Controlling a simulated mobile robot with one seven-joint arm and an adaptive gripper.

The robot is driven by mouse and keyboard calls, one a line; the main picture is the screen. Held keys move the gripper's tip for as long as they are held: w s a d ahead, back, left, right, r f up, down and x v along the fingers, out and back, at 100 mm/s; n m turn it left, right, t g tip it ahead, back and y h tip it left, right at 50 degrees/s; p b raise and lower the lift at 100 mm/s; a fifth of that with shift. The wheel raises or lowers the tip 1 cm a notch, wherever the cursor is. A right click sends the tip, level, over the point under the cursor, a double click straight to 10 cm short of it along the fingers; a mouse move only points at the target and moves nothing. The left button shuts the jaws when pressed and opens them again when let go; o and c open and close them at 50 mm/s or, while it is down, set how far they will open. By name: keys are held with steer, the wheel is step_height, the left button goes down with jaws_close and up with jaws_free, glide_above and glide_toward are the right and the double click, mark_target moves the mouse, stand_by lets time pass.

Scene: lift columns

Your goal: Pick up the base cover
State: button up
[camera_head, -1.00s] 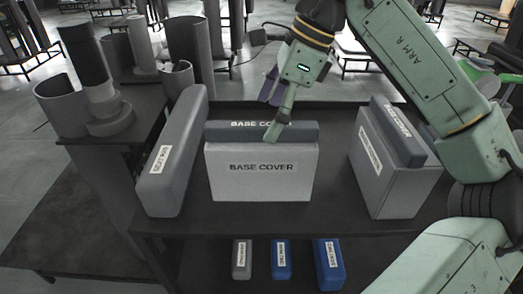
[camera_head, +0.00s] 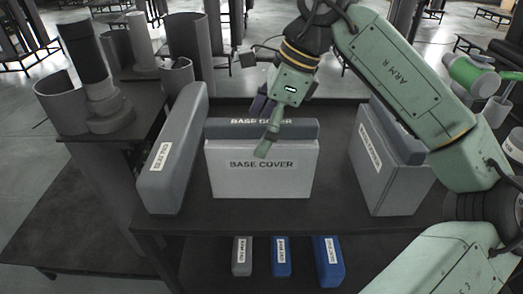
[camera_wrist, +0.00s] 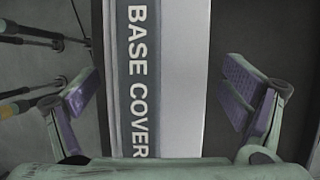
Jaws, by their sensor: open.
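The base cover (camera_head: 262,178) is a light grey box with a darker grey top strip (camera_head: 222,130), both lettered "BASE COVER". It stands upright in the middle of the dark shelf. My gripper (camera_head: 262,130) is just above and in front of its top edge in the head view, partly hiding the lettering. In the wrist view, my gripper (camera_wrist: 165,98) is open, with its purple-padded fingers apart on either side of the base cover's dark strip (camera_wrist: 128,120) and pale face (camera_wrist: 182,90). Neither finger visibly touches it.
A long grey labelled piece (camera_head: 175,150) leans to the left, and another grey labelled box (camera_head: 385,165) stands to the right. Small grey and blue boxes (camera_head: 281,257) sit on the lower shelf (camera_head: 205,262). Cylinders (camera_head: 100,90) stand on a side table at left.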

stand_by(0.3)
steer(key=c, duration=1.3)
